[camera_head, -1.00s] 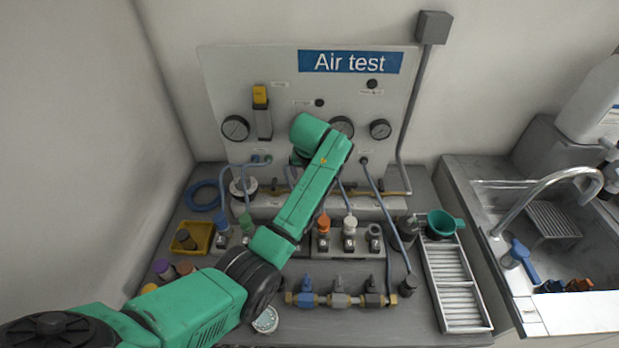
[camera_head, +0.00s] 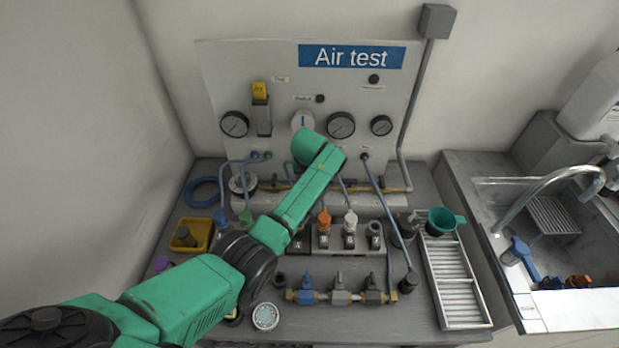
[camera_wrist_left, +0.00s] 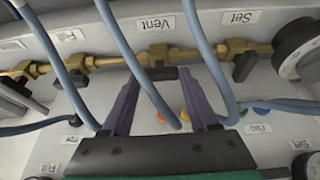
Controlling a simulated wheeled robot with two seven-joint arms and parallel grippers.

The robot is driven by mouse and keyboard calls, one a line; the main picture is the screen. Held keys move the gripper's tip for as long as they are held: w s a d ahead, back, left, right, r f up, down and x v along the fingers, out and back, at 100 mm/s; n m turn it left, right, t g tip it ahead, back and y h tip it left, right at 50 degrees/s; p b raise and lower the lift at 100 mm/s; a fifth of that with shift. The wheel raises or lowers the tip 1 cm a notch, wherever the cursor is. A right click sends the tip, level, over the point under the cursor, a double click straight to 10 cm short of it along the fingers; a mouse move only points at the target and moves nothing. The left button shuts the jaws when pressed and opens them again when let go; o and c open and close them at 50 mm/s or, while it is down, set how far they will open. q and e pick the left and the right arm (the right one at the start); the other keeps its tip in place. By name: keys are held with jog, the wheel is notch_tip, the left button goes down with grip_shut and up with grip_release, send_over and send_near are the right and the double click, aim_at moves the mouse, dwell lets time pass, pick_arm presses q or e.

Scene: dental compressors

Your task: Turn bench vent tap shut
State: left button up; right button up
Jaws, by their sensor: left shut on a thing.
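The bench vent tap (camera_wrist_left: 158,54) is a brass fitting on the brass pipe under the "Vent" label (camera_wrist_left: 156,23) in the left wrist view. Its dark handle (camera_wrist_left: 163,73) sits between the purple fingertips of my left gripper (camera_wrist_left: 161,76), which is shut on it. A blue hose passes in front of part of the tap, so the handle's exact angle is hard to tell. In the head view my green left arm (camera_head: 305,195) reaches over the bench to the panel's foot and hides the gripper and the vent tap. My right gripper is in neither view.
Another brass tap (camera_wrist_left: 243,62) stands to the right under the "Set" label, and one (camera_wrist_left: 75,72) to the left. Blue hoses hang close around the fingers. A valve manifold (camera_head: 340,297), a yellow tray (camera_head: 205,236) and a slatted rack (camera_head: 455,285) occupy the bench.

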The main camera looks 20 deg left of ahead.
pick_arm(q)
jog(key=shift+a+r+m+h+p, duration=0.15)
jog(key=shift+m+h+p, duration=0.25)
jog(key=shift+m+p, duration=0.55)
jog(key=shift+a+m+h+p, duration=0.1)
jog(key=shift+m+h+p, duration=0.4)
jog(key=shift+m+p, duration=0.55)
jog(key=m+h, duration=0.1)
jog(key=m, duration=0.2)
jog(key=shift+a, duration=0.15)
jog(key=m+b, duration=0.1)
jog(key=m+h+b, duration=0.1)
jog(key=shift+w+a+f+m+g, duration=0.1)
jog(key=shift+w+f+m+g, duration=0.05)
jog(key=shift+f+m+g, duration=0.2)
jog(key=m+b, duration=0.2)
jog(key=b, duration=0.2)
jog(key=m+g+h+b, duration=0.1)
jog(key=m+b, duration=0.2)
jog(key=b, duration=0.2)
jog(key=m+g+b, duration=0.1)
jog(key=m+b, duration=0.1)
jog(key=b, duration=0.3)
jog(key=shift+w+a+f+m+h, duration=0.1)
jog(key=shift+w+a+m+h, duration=0.05)
jog(key=shift+w+m+h, duration=0.15)
jog(key=shift+r+m+g+b, duration=0.25)
jog(key=shift+m+b, duration=0.1)
jog(key=shift+b, duration=0.7)
jog(key=shift+r, duration=0.1)
